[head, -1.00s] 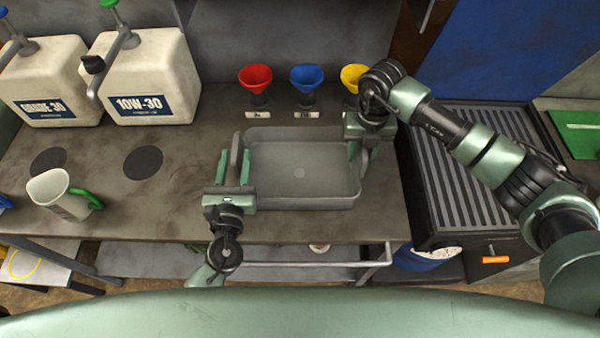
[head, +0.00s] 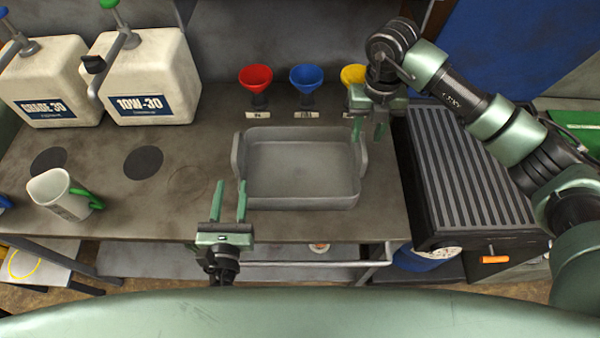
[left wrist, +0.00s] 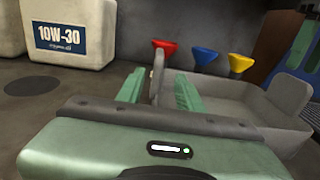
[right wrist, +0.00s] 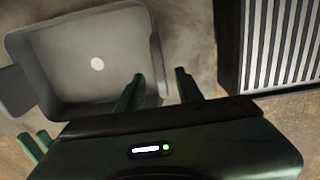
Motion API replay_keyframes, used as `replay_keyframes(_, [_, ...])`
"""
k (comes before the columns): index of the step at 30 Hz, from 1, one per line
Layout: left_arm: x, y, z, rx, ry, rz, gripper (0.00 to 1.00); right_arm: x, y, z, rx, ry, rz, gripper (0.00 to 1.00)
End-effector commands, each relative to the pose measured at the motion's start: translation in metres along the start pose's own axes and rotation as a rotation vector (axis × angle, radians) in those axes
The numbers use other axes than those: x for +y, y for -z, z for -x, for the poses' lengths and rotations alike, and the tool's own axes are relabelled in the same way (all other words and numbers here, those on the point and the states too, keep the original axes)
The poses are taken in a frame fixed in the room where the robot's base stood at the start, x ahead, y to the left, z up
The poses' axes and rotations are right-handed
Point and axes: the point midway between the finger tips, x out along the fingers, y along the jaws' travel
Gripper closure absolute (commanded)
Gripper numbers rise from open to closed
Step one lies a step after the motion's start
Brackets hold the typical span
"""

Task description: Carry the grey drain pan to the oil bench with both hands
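The grey drain pan (head: 300,203) sits flat on the oil bench (head: 130,215), with a raised handle plate at each end. My left gripper (head: 229,200) is open and empty, just front-left of the pan; in the left wrist view the pan's left handle (left wrist: 157,75) shows beyond and between its fingers (left wrist: 160,88).
Red (head: 256,77), blue (head: 307,77) and yellow (head: 354,75) funnels stand behind the pan. Two white oil jugs (head: 150,75) and a white pitcher (head: 62,195) are at left. A slatted black unit (head: 465,170) stands right of the bench.

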Motion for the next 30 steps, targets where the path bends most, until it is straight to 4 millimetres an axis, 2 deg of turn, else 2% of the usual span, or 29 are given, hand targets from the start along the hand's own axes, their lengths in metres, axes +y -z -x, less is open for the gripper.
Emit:
replay_keyframes(3, [0.0, 0.0, 0.0, 0.0, 0.0, 0.0, 0.64, 0.0, -0.001, 0.021, -0.003, 0.0, 0.0, 0.64])
replay_keyframes(9, [0.0, 0.0, 0.0, 0.0, 0.0, 0.0, 0.64, 0.0, 0.0, 0.036, 0.0, 0.001, 0.0, 0.64])
replay_keyframes(30, [0.0, 0.0, 0.0, 0.001, 0.0, 0.0, 0.64, 0.0, 0.0, 0.037, 0.0, 0.0, 0.0, 0.64])
